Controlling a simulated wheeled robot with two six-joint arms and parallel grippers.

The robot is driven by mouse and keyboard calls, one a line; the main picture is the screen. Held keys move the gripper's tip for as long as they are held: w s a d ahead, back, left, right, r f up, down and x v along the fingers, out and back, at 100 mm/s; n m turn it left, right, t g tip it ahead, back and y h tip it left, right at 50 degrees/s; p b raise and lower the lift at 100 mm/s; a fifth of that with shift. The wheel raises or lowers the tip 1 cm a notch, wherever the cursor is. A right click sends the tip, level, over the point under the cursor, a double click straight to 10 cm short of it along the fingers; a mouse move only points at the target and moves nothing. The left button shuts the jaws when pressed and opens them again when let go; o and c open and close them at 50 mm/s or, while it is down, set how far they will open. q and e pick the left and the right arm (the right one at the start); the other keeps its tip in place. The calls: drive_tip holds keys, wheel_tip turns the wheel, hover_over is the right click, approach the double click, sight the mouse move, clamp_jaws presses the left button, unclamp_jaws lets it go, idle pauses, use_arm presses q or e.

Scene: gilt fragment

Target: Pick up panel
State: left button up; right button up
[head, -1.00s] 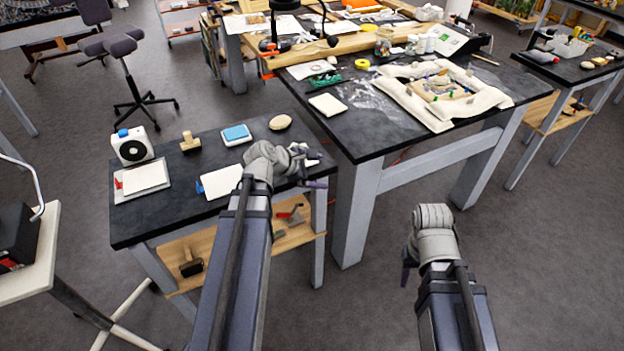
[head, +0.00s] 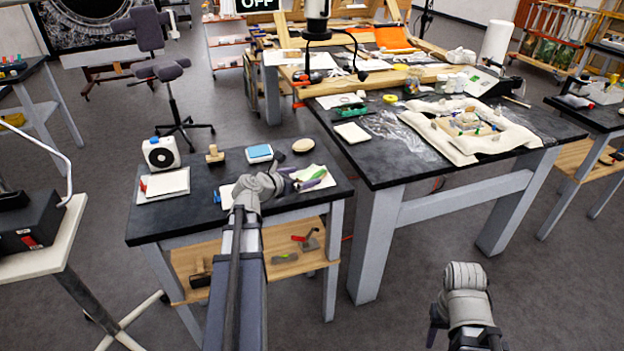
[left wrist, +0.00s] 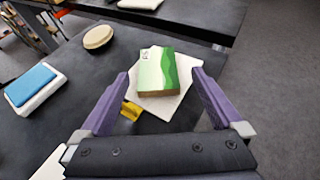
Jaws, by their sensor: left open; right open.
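The panel (left wrist: 168,74) is a small block with a green and white top and a brown front edge. In the left wrist view it lies on a white sheet (left wrist: 184,104). In the head view only a little green of the panel (head: 319,174) shows by the left fingers, at the right end of the small black bench. My left gripper (head: 304,182) is open over that end. In the left wrist view its purple fingers (left wrist: 161,74) lie to either side of the panel, apparently not touching it. My right gripper (head: 434,335) is open and empty over the floor.
On the small bench (head: 150,228) stand a blue-topped white block (head: 259,153), an oval pad (head: 303,146), a wooden stamp (head: 214,156) and a white device (head: 161,153). A yellow piece (left wrist: 131,110) sits by the sheet. The large table (head: 385,165) stands close on the right.

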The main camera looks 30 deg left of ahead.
sight(315, 172)
use_arm(q)
drive_tip(key=x, duration=0.1)
drive_tip(key=b+x, duration=0.1)
drive_tip(key=x, duration=0.1)
drive_tip(key=b+x, duration=0.1)
drive_tip(key=shift+w+a+f, duration=0.2)
drive_tip(key=shift+w+f, duration=0.1)
drive_tip(key=shift+w, duration=0.25)
drive_tip(key=shift+d, duration=0.1)
drive_tip(key=shift+c, duration=0.6)
drive_tip(key=c, duration=1.2)
drive_tip(key=shift+r, duration=0.15)
wheel_tip(315, 172, up, 10)
drive_tip(key=p, duration=1)
